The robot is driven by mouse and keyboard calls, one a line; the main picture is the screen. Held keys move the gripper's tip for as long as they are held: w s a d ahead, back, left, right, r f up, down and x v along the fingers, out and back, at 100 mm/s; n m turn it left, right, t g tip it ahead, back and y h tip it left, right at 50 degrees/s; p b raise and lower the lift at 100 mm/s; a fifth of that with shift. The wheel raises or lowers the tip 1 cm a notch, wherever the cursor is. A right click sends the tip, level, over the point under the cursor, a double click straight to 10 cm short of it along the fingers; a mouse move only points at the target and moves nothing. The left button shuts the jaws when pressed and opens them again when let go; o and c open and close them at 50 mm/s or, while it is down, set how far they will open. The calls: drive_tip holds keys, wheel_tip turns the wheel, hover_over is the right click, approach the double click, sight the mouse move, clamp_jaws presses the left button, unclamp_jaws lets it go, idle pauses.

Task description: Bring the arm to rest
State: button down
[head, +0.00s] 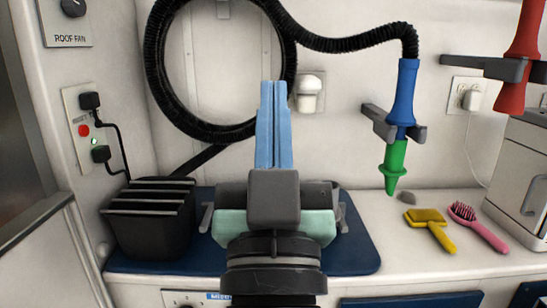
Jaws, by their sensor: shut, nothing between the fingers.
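My gripper (273,128) is in the middle of the head view, with its two blue fingers pointing up and away from me. The fingers lie side by side with no gap, and nothing is between them. The gripper appears in front of the counter and back wall and hides part of the blue mat behind it. I cannot tell whether it touches anything there.
A black slatted box (150,225) stands on the blue mat (345,262) at left. A black hose (330,43) loops behind. A blue dryer with a green nozzle (394,160) hangs at right above a yellow brush (431,228) and pink brush (478,226). A white cabinet (522,180) stands far right.

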drive_tip(key=s+r+t, duration=0.1)
drive_tip(key=s+r, duration=0.5)
drive_tip(key=r, duration=0.2)
wheel_tip(320, 180, up, 30)
drive_tip(key=p, duration=3)
drive_tip(key=shift+s+t, duration=0.25)
drive_tip(key=shift+t, duration=0.05)
